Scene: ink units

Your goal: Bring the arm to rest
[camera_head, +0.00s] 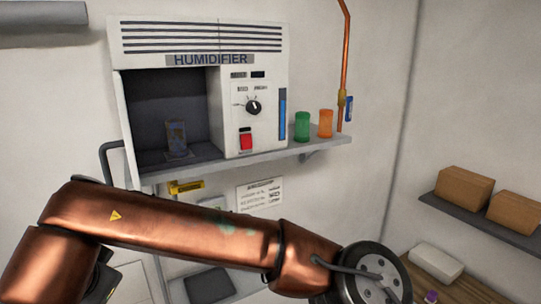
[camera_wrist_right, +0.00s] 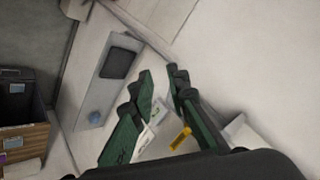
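My copper arm comes in from the left along the bottom of the head view and ends in a grey round joint near the bottom edge. No gripper shows in that view. My right gripper (camera_wrist_right: 162,78) shows in the right wrist view, with its dark green fingers apart and nothing held between them. A white humidifier (camera_head: 135,45) sits on the wall shelf in the head view. Its chamber is open at the front, and a small greyish packet-like unit (camera_head: 176,138) stands inside on the chamber floor.
A green cup (camera_head: 302,126) and an orange cup (camera_head: 325,123) stand right of the humidifier, near a copper pipe (camera_head: 346,50). Cardboard boxes (camera_head: 464,187) sit on the right shelf. A white block (camera_head: 436,262) lies on a wooden surface below. A wooden box (camera_wrist_right: 27,138) shows in the wrist view.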

